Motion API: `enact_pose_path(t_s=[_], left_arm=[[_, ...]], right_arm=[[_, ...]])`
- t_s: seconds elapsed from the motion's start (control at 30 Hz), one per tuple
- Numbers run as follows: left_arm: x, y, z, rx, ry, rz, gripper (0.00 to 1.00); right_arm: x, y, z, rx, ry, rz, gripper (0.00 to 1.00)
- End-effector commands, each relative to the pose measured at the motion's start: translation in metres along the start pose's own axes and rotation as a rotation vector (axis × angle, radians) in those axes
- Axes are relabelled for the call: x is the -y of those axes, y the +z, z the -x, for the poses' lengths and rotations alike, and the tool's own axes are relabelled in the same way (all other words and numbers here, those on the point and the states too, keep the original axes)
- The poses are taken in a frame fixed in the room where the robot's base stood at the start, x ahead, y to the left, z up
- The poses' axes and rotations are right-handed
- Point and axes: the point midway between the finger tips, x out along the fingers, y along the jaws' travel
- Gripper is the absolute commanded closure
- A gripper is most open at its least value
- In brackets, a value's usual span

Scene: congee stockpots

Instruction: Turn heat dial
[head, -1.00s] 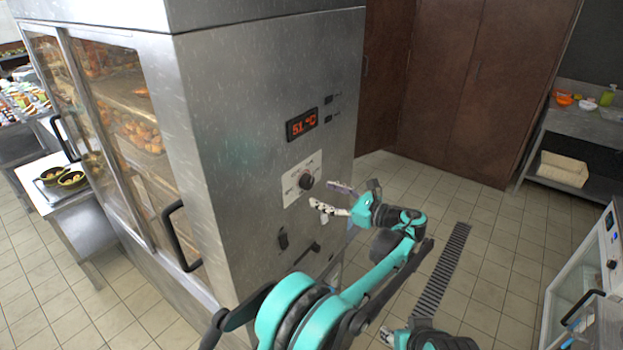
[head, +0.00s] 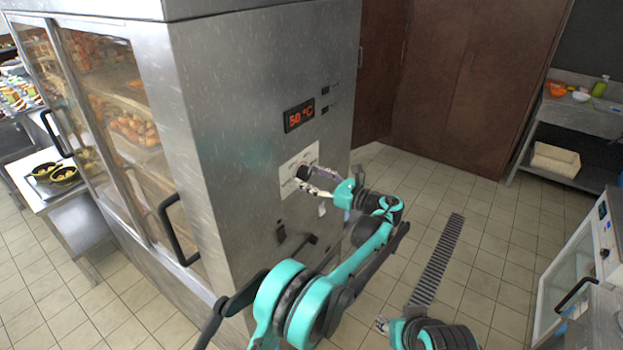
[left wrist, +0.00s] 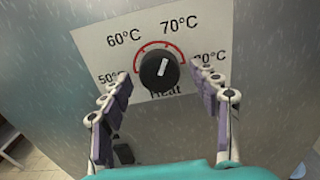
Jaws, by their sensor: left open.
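The heat dial (left wrist: 154,80) is a round black knob with a white pointer mark, on a white plate (left wrist: 90,45) labelled from 50°C upward, with 60°C and 70°C along the top. The pointer is tilted slightly right of upright, toward 70°C. In the head view my left gripper (head: 303,180) is at the plate and largely hides the dial. In the left wrist view my left gripper (left wrist: 160,73) is open, one finger on each side of the dial, with gaps showing. My right gripper (head: 382,325) shows only partly at the bottom; its jaw state is unclear.
The steel cabinet's red display (head: 299,115) reads 50 °C. Below the dial are a dark switch (head: 281,233) and a lever (head: 303,245). A black door handle (head: 172,230) sticks out at left. The tiled floor at right is open, with a drain grate (head: 438,260).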

Motion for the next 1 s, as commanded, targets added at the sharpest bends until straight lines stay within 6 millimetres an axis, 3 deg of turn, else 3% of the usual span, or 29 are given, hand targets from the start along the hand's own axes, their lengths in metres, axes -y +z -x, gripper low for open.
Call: enact_pose_path(t_s=[0.1, 0.3, 0.67, 1.0], left_arm=[[0.0, 0.0002, 0.0002, 0.0, 0.0, 0.0, 0.41], [0.0, 0.0002, 0.0002, 0.0, 0.0, 0.0, 0.88], [0.0001, 0.0001, 0.0, 0.0, 0.0, 0.039, 0.88], [0.0007, 0.0, 0.0, 0.0, 0.0, 0.26, 0.88]], right_arm=[[0.0, -0.0001, 0.0001, 0.0, 0.0, 0.0, 0.6], [0.0, -0.0001, 0.0001, 0.0, 0.0, 0.0, 0.6], [0.0, 0.0003, -0.0004, 0.0, 0.0, 0.0, 0.6], [0.0, 0.0019, -0.0027, 0.0, 0.0, 0.0, 0.6]])
